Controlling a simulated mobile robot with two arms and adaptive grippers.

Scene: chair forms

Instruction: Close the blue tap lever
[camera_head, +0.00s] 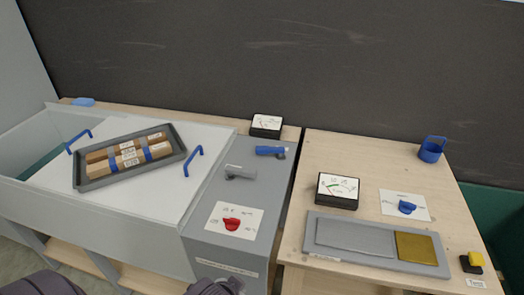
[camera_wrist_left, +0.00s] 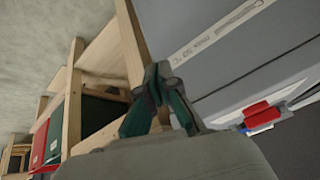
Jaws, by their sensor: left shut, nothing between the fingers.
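The blue tap lever (camera_head: 271,152) lies sideways on the back part of the grey cabinet top, with a dark joint at its right end. A grey lever (camera_head: 240,172) sits in front of it. My left gripper (camera_wrist_left: 158,78) is shut and empty in the left wrist view, low in front of the cabinet and apart from the blue lever. My right gripper is not in view.
A red knob (camera_head: 231,224) on a white plate stands nearer the front of the cabinet top. A dial gauge (camera_head: 266,125) stands behind the blue lever. At left, a grey tray (camera_head: 82,181) lies on a white cover between blue handles. A wooden table (camera_head: 375,155) stands at right.

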